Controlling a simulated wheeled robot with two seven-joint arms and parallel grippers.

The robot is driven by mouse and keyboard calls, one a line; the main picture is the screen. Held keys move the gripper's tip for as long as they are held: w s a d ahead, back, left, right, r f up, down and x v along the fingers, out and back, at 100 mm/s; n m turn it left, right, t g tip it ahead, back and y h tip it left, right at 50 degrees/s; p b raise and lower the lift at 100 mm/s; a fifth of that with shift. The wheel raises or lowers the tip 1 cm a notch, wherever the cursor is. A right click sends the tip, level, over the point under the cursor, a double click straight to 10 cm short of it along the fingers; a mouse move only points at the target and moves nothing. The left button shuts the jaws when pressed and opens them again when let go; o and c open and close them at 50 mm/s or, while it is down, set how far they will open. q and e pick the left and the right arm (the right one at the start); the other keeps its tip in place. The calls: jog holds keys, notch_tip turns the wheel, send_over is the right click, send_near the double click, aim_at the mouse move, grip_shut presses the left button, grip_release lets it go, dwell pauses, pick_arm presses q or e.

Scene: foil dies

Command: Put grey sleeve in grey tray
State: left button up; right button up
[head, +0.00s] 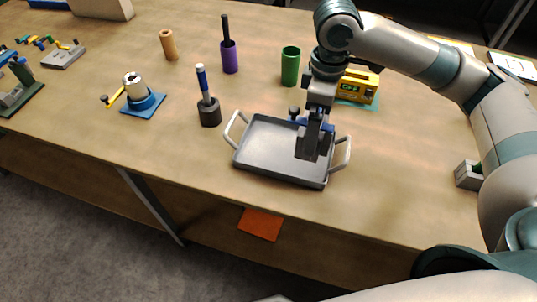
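The grey tray (262,160), shallow with two side handles, sits at the table's front edge. My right gripper (307,155) points down over the tray's right part; its dark lower end hides some of the tray floor. I cannot tell whether its fingers are open or shut, or whether it holds anything. No plain grey sleeve stands out clearly in view. My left gripper is not in view.
Behind stand a tan sleeve (168,45), a purple sleeve (229,60) with a black rod and a green sleeve (290,68). A metal cylinder on a blue base (144,105) is at left, a yellow box (358,86) behind my gripper. Table right of the tray is mostly clear.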

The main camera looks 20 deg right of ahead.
jog(key=shift+w+a, duration=0.1)
jog(key=shift+a, duration=0.05)
jog(key=shift+w+a+f, duration=0.3)
jog(key=shift+w+a, duration=0.1)
jog(key=shift+w, duration=0.05)
jog(key=p, duration=0.3)
send_over(270, 150)
notch_tip(270, 150, down, 6)
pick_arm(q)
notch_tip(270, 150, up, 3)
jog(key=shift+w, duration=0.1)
pick_arm(e)
jog(key=shift+f, duration=0.2)
jog(key=shift+f, duration=0.1)
notch_tip(270, 150, down, 2)
jog(key=shift+f+p, duration=0.15)
jog(key=shift+p, duration=0.45)
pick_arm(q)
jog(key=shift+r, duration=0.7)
pick_arm(e)
jog(key=shift+f, duration=0.75)
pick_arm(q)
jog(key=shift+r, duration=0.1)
pick_arm(e)
jog(key=shift+f, duration=0.1)
